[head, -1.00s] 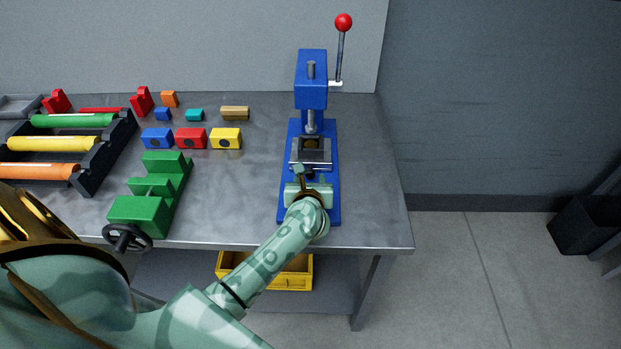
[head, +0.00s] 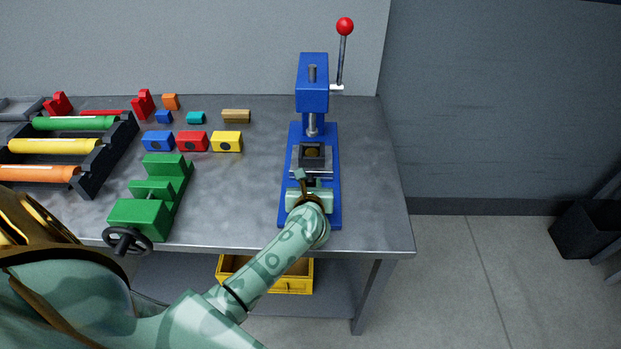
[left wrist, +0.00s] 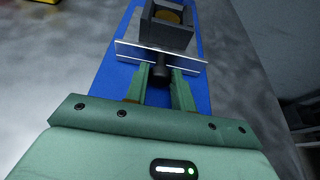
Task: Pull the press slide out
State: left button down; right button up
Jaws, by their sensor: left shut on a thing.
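The blue press (head: 312,84) stands on the right part of the grey table, with a blue base plate and a red-knobbed lever (head: 344,27). The press slide (head: 298,164) is a silver plate with a dark square nest (head: 324,156) holding a brass-coloured disc. My left gripper (head: 312,184) is in front of the slide, low over the base plate. In the left wrist view the two green fingers (left wrist: 160,88) are shut on the slide's black knob (left wrist: 160,74). The slide's silver front edge (left wrist: 136,52) shows just past the fingertips. My right gripper is not seen.
A green vise (head: 150,195) with a black handwheel stands left of the press. Several coloured blocks (head: 192,140) and a black rack (head: 92,175) with coloured rollers lie farther left. A yellow bin (head: 292,284) sits on the shelf below. The table right of the press is bare.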

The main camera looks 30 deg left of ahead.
pick_arm(q)
jog(key=s+d, duration=0.2)
jog(key=s, duration=0.1)
jog(key=s+d+p, duration=0.1)
jog(key=s+d, duration=0.1)
jog(key=s, duration=0.1)
jog(key=s+d, duration=0.2)
jog(key=s, duration=0.2)
jog(key=c, duration=1.2)
grip_release()
jog(key=shift+w, duration=0.1)
